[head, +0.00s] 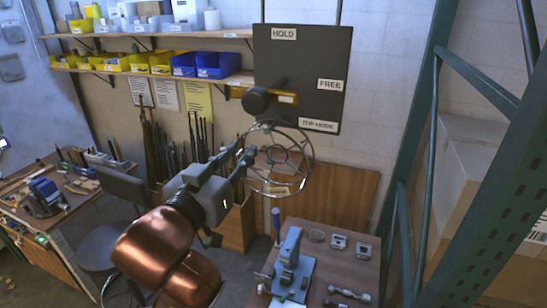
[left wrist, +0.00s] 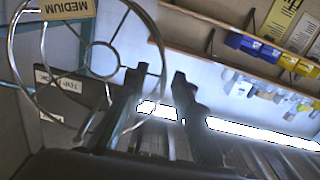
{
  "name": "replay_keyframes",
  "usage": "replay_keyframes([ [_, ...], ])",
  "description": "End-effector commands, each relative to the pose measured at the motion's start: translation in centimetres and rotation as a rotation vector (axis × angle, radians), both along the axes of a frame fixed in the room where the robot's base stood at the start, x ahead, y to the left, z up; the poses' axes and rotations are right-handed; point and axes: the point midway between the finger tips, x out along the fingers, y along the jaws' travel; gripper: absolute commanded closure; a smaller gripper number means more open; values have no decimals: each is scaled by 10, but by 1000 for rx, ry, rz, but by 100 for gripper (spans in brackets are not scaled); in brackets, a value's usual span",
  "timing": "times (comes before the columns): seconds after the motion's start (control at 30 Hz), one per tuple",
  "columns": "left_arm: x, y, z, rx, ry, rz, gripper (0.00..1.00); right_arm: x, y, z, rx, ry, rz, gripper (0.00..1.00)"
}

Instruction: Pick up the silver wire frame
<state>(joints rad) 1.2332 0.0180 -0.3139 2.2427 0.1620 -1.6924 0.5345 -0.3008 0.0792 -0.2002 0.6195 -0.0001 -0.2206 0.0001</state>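The silver wire frame (head: 278,154) is a round wire ring with spokes and a small inner ring. In the head view it is in front of the lower part of the dark board; what holds it up is not clear. My left gripper (head: 243,160) is at its left side. In the left wrist view the wire frame (left wrist: 152,30) fills the left half. The two fingers of my left gripper (left wrist: 158,83) stand apart there, and the ring's rim appears to run between them. I cannot tell whether they touch it. My right gripper is not in view.
The dark board (head: 303,62) carries a round black knob (head: 256,100) and signs HOLD, FREE and TOP HOOK. Below stands a small table with a blue tool (head: 291,247) and metal parts. Shelves with bins (head: 217,65) are behind; a green rack post (head: 490,220) is at right.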

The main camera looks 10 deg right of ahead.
Motion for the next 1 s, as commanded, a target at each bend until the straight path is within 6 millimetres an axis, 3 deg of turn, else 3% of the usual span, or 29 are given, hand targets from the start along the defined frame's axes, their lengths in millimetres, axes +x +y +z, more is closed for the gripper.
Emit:
replay_keyframes([
  [0.17,0,0,0,0,0,0,76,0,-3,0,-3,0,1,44],
  [0.53,0,0,0,0,0,0,100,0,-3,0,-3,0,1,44],
  [1.0,0,0,0,-1,-2,0,100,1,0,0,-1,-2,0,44],
])
